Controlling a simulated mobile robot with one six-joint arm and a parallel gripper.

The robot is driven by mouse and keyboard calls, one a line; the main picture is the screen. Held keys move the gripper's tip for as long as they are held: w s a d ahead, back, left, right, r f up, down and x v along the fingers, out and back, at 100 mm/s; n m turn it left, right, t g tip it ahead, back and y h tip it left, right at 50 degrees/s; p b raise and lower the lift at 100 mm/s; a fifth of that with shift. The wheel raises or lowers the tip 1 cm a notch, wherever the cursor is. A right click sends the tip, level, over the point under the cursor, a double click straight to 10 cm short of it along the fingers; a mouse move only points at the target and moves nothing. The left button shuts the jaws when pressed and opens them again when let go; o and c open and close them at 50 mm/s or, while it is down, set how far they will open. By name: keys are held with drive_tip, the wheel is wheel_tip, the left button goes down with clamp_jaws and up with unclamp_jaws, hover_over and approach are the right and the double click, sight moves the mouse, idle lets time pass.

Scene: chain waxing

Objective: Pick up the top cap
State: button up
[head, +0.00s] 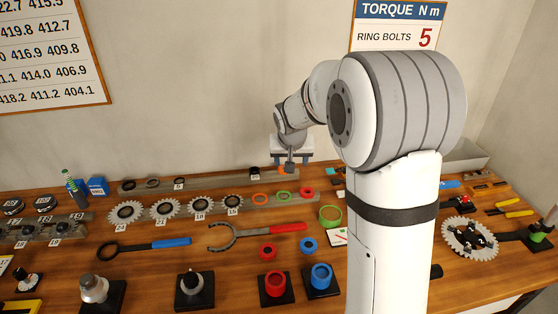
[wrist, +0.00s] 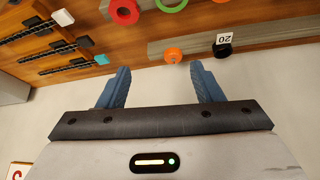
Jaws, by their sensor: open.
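A small orange round piece with a small spot at its middle, which looks like the top cap, sits on the rear grey rail in the wrist view (wrist: 173,55). It also shows in the head view (head: 283,170), close to my gripper. My gripper (head: 290,167) is over the rear rail at the back of the bench. In the wrist view my gripper (wrist: 160,70) is open and empty, its two blue fingers apart. The orange piece appears between the fingertip directions, slightly beyond them; no contact shows.
A black ring tagged 20 (wrist: 222,50) sits beside the orange piece on the rail. In front are red (wrist: 124,11) and green (wrist: 171,5) rings, and several dark chains lie to one side. The wall (head: 200,80) is close behind. Sprockets and tools cover the bench.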

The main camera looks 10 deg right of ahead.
drive_tip(key=p, duration=0.1)
approach(283, 166)
drive_tip(key=shift+t, duration=0.3)
drive_tip(key=shift+s+f+p+x, duration=0.2)
drive_tip(key=shift+p+x, duration=0.25)
drive_tip(key=shift+x, duration=0.8)
drive_tip(key=shift+s+f+p+x, duration=0.1)
drive_tip(key=shift+s+p+x, duration=0.25)
drive_tip(key=shift+x, duration=0.85)
drive_tip(key=shift+s+f+p+x, duration=0.15)
drive_tip(key=shift+p+x, duration=0.35)
drive_tip(key=shift+x, duration=0.75)
drive_tip(key=shift+c, duration=0.3)
drive_tip(key=c, duration=1)
drive_tip(key=shift+r, duration=0.1)
